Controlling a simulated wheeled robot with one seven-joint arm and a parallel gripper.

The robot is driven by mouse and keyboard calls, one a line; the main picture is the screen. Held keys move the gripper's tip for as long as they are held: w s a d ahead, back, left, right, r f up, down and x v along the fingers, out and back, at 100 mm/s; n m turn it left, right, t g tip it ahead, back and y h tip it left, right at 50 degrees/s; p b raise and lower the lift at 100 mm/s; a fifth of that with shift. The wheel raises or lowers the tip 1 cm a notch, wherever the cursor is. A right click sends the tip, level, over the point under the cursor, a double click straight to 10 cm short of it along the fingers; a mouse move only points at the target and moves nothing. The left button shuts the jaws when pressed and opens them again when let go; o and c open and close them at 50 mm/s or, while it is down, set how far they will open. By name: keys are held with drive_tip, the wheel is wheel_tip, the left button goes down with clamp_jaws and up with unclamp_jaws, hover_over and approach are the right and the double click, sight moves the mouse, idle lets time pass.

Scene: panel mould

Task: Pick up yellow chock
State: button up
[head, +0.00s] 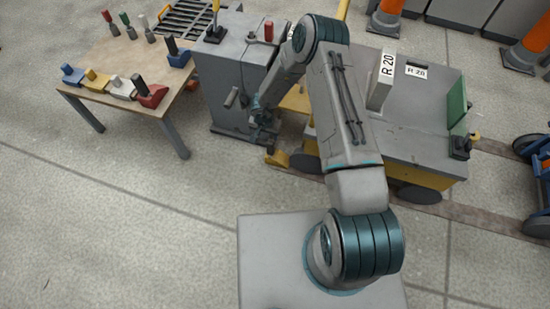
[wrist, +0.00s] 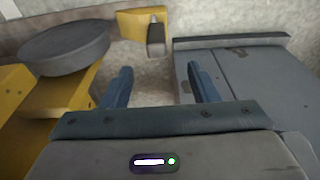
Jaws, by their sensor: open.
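A yellow chock (head: 278,157) lies on the floor beside the cart's wheel in the head view, partly hidden by my arm. In the wrist view a yellow block with a dark handle, which looks like this chock (wrist: 132,24), is at the top centre, beyond my fingertips. My gripper (wrist: 158,80) is open and empty, with bare floor between its fingers. In the head view my gripper (head: 262,132) hangs between the grey cabinet and the cart, close to the chock. Another yellow chock (head: 95,79) stands on the wooden table between a blue and a white one.
The cart (head: 430,140) with its dark wheel (wrist: 65,45) borders the wrist view's left. The grey cabinet (head: 225,95) is on its right, leaving a narrow gap. The wooden table (head: 120,60) holds several coloured chocks. Open floor lies at the left front.

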sight(269, 143)
drive_tip(key=f+b, duration=0.1)
drive_tip(key=f, duration=0.1)
drive_tip(key=f+b, duration=0.1)
drive_tip(key=f, duration=0.2)
drive_tip(key=w+f+b, duration=0.1)
drive_tip(key=f, duration=0.1)
drive_tip(key=shift+d+f, duration=0.2)
drive_tip(key=shift+f, duration=0.05)
drive_tip(key=shift+w+d+f+b, duration=0.15)
drive_tip(key=shift+f+b, duration=0.4)
drive_tip(key=shift+f, duration=0.35)
drive_tip(key=shift+w+d+f+b, duration=0.2)
drive_tip(key=shift+f+b, duration=0.3)
drive_tip(key=shift+f, duration=0.45)
drive_tip(key=shift+w+d+f+b, duration=0.15)
drive_tip(key=shift+f+b, duration=0.4)
drive_tip(key=shift+f, duration=0.35)
drive_tip(key=shift+r, duration=0.1)
clamp_jaws()
